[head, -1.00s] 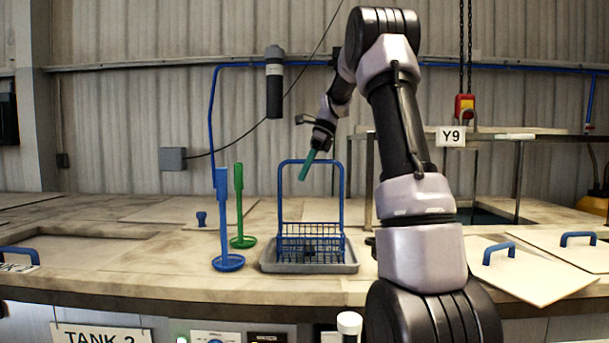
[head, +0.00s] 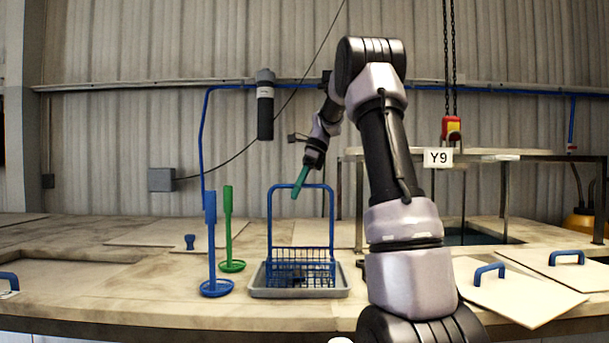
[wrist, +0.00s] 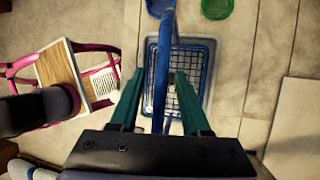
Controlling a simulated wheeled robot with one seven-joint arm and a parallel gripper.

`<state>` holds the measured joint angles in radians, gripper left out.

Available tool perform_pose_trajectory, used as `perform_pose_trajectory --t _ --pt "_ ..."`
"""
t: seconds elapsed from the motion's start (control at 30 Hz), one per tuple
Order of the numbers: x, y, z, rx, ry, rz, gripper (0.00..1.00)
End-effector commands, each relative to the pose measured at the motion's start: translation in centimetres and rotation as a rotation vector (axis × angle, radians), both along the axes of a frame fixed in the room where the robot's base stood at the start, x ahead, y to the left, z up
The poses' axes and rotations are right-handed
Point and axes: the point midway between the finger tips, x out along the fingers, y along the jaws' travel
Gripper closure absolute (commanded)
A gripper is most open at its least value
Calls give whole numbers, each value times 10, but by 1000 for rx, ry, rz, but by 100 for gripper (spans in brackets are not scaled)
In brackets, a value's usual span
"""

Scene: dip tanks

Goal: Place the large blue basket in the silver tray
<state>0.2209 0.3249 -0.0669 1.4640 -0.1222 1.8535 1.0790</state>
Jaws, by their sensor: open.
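The large blue basket (head: 302,253) is a wire basket with a tall arched handle. It stands upright in the shallow silver-grey tray (head: 259,291) on the worktop. My gripper (head: 295,196) has green fingers and is at the top of the handle, well above the basket body. In the wrist view, the open fingers (wrist: 156,78) lie on either side of the blue handle (wrist: 163,60), with gaps visible. The basket mesh and the tray rim (wrist: 211,62) show below them. Whether a finger touches the handle is unclear.
A blue stand (head: 211,250) and a green stand (head: 228,235) are left of the tray. Lids with blue handles (head: 520,290) lie at the right. A metal frame with a Y9 sign (head: 438,158) stands behind my arm. A pink-framed object (wrist: 95,75) shows in the wrist view.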

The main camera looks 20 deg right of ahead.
Motion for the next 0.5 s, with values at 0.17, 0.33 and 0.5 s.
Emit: perform_pose_trajectory --t 0.17,0.33,0.5 --pt "2 -19 35 -2 -4 -3 53" --pt "3 -34 65 -1 -2 -2 53" --pt "3 -44 84 -1 -1 -3 53"
